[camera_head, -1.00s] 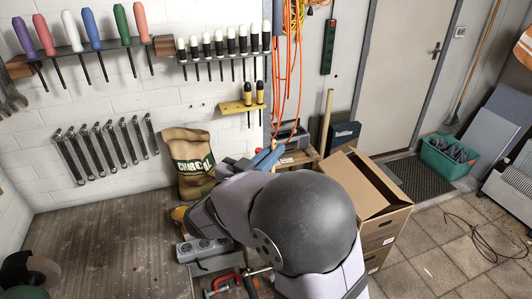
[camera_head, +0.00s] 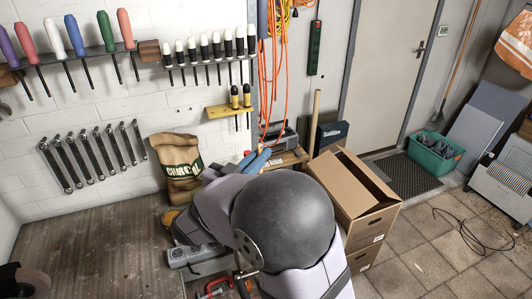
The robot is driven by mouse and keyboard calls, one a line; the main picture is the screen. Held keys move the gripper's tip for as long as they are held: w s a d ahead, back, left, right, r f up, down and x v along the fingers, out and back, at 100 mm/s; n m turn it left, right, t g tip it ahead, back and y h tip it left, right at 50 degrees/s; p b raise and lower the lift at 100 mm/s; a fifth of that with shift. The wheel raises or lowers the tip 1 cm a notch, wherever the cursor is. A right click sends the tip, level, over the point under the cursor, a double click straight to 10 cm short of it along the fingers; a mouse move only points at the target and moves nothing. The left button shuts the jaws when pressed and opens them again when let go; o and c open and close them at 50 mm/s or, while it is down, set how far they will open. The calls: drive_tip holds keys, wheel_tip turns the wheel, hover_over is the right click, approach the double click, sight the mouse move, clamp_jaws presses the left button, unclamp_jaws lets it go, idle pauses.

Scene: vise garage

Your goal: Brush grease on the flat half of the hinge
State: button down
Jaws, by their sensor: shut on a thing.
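My arm fills the lower middle of the picture, with a large dark round joint and pale links over the right end of the workbench (camera_head: 95,235). My gripper is hidden behind the arm, so its fingers and anything between them do not show. I see no hinge, brush or grease; the arm covers part of the bench top. A red clamp-like tool (camera_head: 214,289) shows at the bottom edge, left of the arm. A grey block that looks like a socket strip (camera_head: 190,254) lies just left of the arm.
A charcoal bag (camera_head: 180,165) stands against the wall behind the arm. Cardboard boxes (camera_head: 355,195) stand close right of it. Screwdrivers and wrenches (camera_head: 97,155) hang on the wall. A dark round thing (camera_head: 25,282) sits at the lower left corner.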

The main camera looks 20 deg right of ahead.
drive_tip(key=shift+a+f, duration=0.15)
drive_tip(key=shift+a, duration=0.7)
drive_tip(key=shift+a, duration=0.15)
drive_tip(key=a, duration=0.1)
drive_tip(key=a+p, duration=0.1)
drive_tip(key=a, duration=0.1)
drive_tip(key=shift+a+r, duration=0.2)
drive_tip(key=shift+a, duration=0.05)
drive_tip(key=shift+w, duration=0.15)
drive_tip(key=shift+w, duration=0.5)
drive_tip(key=shift+d+p, duration=0.1)
drive_tip(key=shift+p, duration=0.2)
drive_tip(key=shift+d+f, duration=0.1)
drive_tip(key=shift+d, duration=1.7)
